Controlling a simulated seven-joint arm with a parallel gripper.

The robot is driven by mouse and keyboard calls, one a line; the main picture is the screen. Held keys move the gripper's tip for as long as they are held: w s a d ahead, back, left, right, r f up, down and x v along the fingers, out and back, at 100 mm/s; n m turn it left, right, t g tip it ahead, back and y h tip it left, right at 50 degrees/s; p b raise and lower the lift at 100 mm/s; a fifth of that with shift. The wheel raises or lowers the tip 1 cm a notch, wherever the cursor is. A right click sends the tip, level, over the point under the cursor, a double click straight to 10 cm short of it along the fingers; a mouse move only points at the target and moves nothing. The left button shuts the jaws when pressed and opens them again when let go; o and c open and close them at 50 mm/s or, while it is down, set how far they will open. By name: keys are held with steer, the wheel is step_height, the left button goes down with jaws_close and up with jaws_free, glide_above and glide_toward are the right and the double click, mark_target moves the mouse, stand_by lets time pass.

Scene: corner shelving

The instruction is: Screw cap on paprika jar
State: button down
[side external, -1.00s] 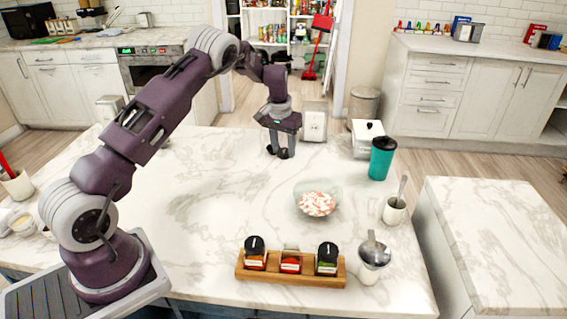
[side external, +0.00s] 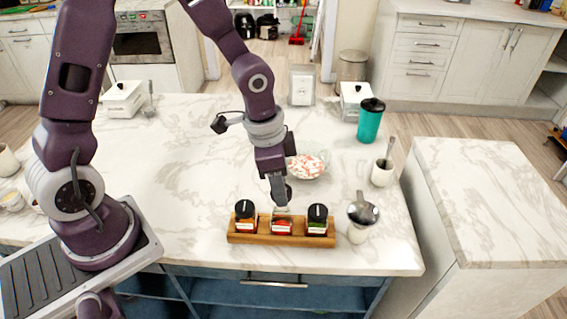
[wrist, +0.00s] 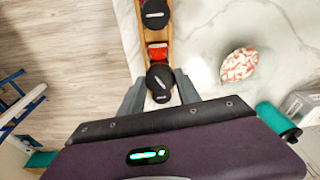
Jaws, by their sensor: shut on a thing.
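The paprika jar (side external: 282,225), red and without a cap, stands in the middle of the wooden rack (side external: 297,240). It also shows as a red square in the wrist view (wrist: 157,51). My gripper (side external: 280,200) points down just above this jar. It is shut on a black round cap (wrist: 160,76), which sits between its fingers in the wrist view. In the side view the fingers partly hide the cap, and I cannot tell whether it touches the jar.
Black-capped jars stand on the left (side external: 245,218) and right (side external: 317,218) of the rack. Near it are a pot with a metal utensil (side external: 362,215), a bowl of pink-white pieces (side external: 306,165), a teal tumbler (side external: 370,122) and a white cup (side external: 382,173).

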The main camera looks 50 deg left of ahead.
steer(key=shift+f, duration=2.75)
steer(key=m, duration=0.6)
steer(key=shift+w+a+f+g+h, duration=0.1)
steer(key=shift+w+g+h, duration=0.05)
steer(key=shift+g+h, duration=0.15)
steer(key=m, duration=0.3)
steer(key=shift+g, duration=0.3)
steer(key=m, duration=0.4)
steer(key=shift+w+m+g, duration=0.1)
steer(key=shift+m+g, duration=0.2)
steer(key=shift+m, duration=0.1)
steer(key=c, duration=0.8)
jaws_free()
steer(key=shift+o, duration=0.2)
